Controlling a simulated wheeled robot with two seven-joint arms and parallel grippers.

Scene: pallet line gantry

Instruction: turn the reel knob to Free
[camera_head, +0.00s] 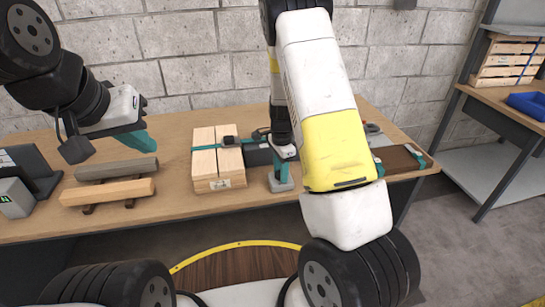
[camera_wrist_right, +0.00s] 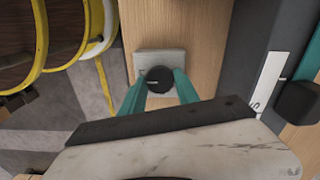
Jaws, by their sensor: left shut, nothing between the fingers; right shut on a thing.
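The reel knob (camera_wrist_right: 159,79) is black and round with a faint light mark on its left part. It sits on a grey square base (camera_wrist_right: 146,58) on the wooden table in the right wrist view. My right gripper (camera_wrist_right: 160,84) is shut on the knob, with one teal finger at each side. I cannot read any Free label. In the head view my right gripper (camera_head: 283,166) reaches down at the table's front edge, and the knob is hidden there. My left gripper (camera_head: 140,141) is shut and empty, raised above the left part of the table.
A yellow-rimmed reel (camera_head: 236,247) stands in front of the table. Strapped wooden blocks (camera_head: 205,165) lie left of my right gripper. A grey bar (camera_head: 117,169) and a wooden bar (camera_head: 107,191) lie below my left gripper. A brown-topped item (camera_head: 398,160) is at the right.

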